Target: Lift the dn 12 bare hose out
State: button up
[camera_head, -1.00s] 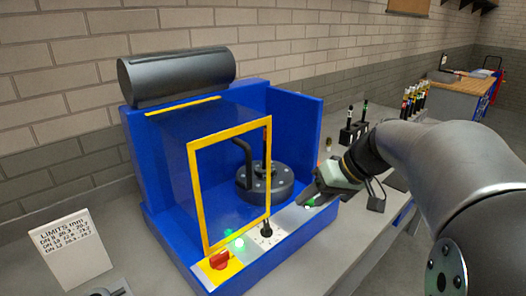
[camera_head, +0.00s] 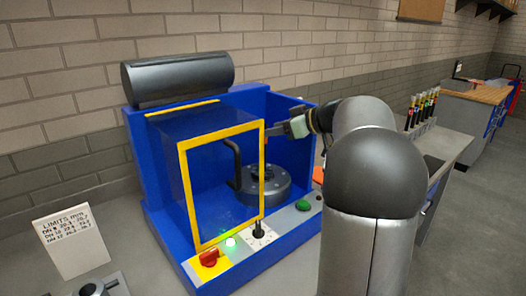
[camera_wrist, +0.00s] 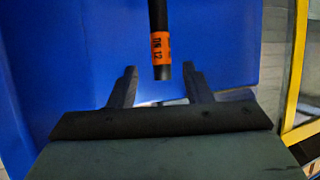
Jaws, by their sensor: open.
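The dn 12 bare hose (camera_wrist: 158,20) is a black hose with an orange "DN 12" band. In the wrist view it hangs down from the top, its lower end in line with the gap between my fingers. My gripper (camera_wrist: 158,85) is open, with one finger on each side of that gap; I cannot tell how far the hose is from the fingertips. In the head view my gripper (camera_head: 272,134) is inside the open right part of the blue machine (camera_head: 294,104), above the round grey die head (camera_head: 268,184). A curved black hose (camera_head: 233,160) shows behind the clear guard.
The yellow-framed guard (camera_head: 181,190) stands left of my gripper. The front panel carries a red knob (camera_head: 209,258), a lit green lamp (camera_head: 231,242), a black lever (camera_head: 258,228) and a green button (camera_head: 303,205). A limits sign (camera_head: 69,241) stands at left.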

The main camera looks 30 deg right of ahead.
jog(key=p+x, duration=0.2)
jog(key=x, duration=0.4)
jog(key=shift+w+a+f, duration=0.15)
jog(key=shift+w+a, duration=0.05)
jog(key=shift+a, duration=0.05)
grip_shut()
